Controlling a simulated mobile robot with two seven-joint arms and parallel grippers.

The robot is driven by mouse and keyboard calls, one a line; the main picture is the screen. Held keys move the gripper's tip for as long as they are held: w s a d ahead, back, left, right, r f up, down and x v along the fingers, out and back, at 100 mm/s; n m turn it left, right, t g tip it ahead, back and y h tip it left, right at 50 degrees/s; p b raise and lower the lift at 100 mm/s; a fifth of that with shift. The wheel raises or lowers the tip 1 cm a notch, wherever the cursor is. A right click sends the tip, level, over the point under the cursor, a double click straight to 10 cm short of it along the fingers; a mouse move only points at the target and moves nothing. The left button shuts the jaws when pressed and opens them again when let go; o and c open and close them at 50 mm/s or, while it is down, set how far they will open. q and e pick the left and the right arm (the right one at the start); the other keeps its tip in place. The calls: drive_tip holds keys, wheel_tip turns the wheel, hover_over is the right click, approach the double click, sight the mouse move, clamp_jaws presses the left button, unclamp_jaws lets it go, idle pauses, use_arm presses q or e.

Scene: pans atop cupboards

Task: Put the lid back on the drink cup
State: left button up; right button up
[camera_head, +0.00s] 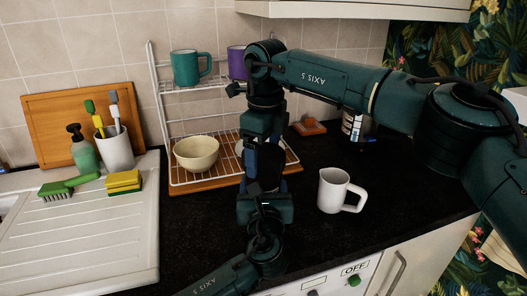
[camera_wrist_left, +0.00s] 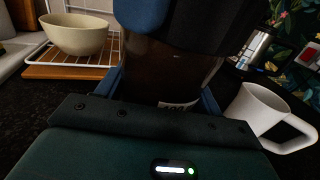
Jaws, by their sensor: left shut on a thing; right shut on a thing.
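The drink cup (camera_wrist_left: 160,75) is see-through brown in the left wrist view, with a pale label low on its side. My left gripper (camera_wrist_left: 165,90) is shut on it, with a blue finger on each side. In the head view the left gripper (camera_head: 265,192) is below the right gripper (camera_head: 264,148), which is shut on the dark lid (camera_head: 268,165). The lid also shows as a black shape (camera_wrist_left: 215,25) at the top of the wrist view, close above or on the cup. Whether it is seated is hidden by the grippers.
A white mug (camera_head: 332,190) stands on the black counter just right of the grippers. Behind is a wire rack with a cream bowl (camera_head: 197,153), a teal mug (camera_head: 185,68) and a purple mug (camera_head: 237,62). A yellow sponge (camera_head: 124,182) lies on the drainer at left.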

use_arm(q)
drive_tip(key=shift+f, duration=0.15)
use_arm(e)
drive_tip(key=c, duration=0.4)
drive_tip(key=shift+m, duration=1)
drive_tip(key=o, duration=1)
drive_tip(key=shift+o, duration=0.2)
wheel_tip(320, 180, up, 12)
drive_tip(key=shift+s, duration=0.35)
use_arm(q)
drive_tip(key=o, duration=2)
drive_tip(key=shift+c, duration=0.2)
